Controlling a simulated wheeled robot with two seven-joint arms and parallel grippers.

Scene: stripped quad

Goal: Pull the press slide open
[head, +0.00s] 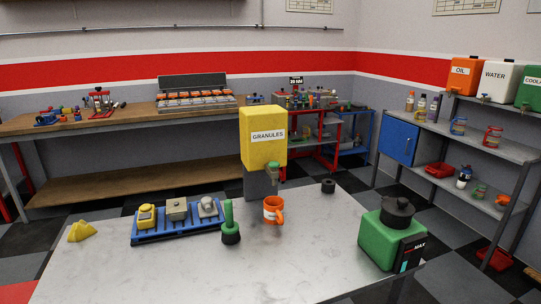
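No part that I can clearly tell as the press slide shows in the head view. A small red-framed device (101,101) stands on the wooden bench at the back left and may be a press. It is too small to tell whether any slide on it is open or shut. Neither of my grippers is in view.
The near grey table holds a blue rack (178,235) with several blocks, a yellow wedge-shaped piece (81,231), a green-handled tool (229,222), an orange mug (273,210), a yellow granules dispenser (262,135) and a green machine (388,237). Its front middle is clear.

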